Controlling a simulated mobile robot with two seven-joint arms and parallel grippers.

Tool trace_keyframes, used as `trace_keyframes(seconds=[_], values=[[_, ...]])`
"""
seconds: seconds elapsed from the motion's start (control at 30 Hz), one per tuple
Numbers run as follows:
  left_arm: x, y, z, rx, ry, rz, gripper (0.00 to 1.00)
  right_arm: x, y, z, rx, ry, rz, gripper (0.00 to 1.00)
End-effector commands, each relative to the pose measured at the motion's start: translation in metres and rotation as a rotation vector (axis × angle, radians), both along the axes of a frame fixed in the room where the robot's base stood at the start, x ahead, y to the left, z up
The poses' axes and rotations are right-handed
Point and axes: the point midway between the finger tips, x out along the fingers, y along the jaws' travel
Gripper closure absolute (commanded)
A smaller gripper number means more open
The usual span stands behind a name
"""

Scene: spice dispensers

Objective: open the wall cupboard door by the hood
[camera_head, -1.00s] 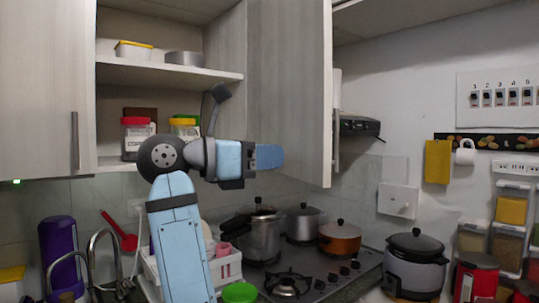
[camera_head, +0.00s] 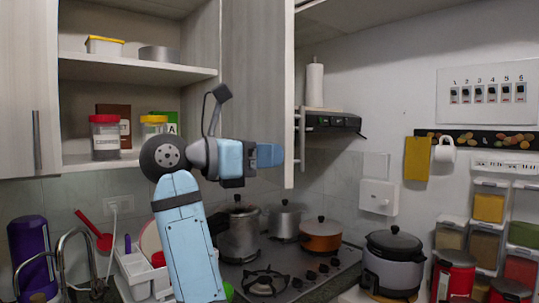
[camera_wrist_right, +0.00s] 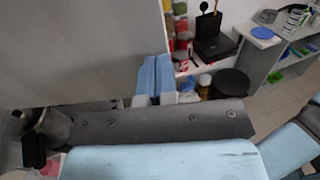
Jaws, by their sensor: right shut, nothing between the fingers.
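The wall cupboard door (camera_head: 262,70) by the hood (camera_head: 332,121) stands open, its inner face toward me. Its handle (camera_head: 301,135) shows at the free edge. The cupboard's shelf (camera_head: 135,70) and contents are exposed on the left. My right gripper (camera_head: 272,155) is shut and empty, with its blue fingers in front of the door's lower inner face. In the right wrist view the fingers (camera_wrist_right: 153,78) lie beside the large grey door panel (camera_wrist_right: 80,45); I cannot tell whether they touch it. My left gripper is not in view.
Below are a stove (camera_head: 265,283), a pressure cooker (camera_head: 240,232) and an orange pot (camera_head: 320,235). A rice cooker (camera_head: 392,262) and spice dispensers (camera_head: 488,207) stand to the right. A second cupboard door (camera_head: 25,90) is at the left. A dish rack (camera_head: 140,275) is behind my arm.

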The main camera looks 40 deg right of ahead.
Motion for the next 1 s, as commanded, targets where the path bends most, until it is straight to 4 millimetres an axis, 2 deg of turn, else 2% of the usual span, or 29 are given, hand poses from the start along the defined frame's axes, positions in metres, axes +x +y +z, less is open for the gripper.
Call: trace_keyframes(seconds=[0.13, 0.23, 0.5, 0.63, 0.77, 1.0], values=[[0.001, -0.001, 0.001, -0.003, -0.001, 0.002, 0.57, 0.000, -0.001, 0.000, 0.000, 0.000, 0.000, 1.00], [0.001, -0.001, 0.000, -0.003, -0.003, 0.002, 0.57, -0.002, -0.010, -0.001, 0.001, 0.000, -0.001, 1.00], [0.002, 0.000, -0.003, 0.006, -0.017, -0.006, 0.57, -0.017, -0.076, -0.001, 0.002, 0.000, -0.002, 1.00], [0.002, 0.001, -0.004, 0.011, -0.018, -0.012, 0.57, -0.020, -0.100, 0.000, 0.000, 0.000, -0.001, 1.00], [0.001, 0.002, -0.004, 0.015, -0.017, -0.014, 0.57, -0.021, -0.110, 0.000, 0.000, 0.000, 0.000, 1.00], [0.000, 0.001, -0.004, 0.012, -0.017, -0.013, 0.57, -0.021, -0.110, 0.000, -0.001, 0.000, 0.001, 1.00]])
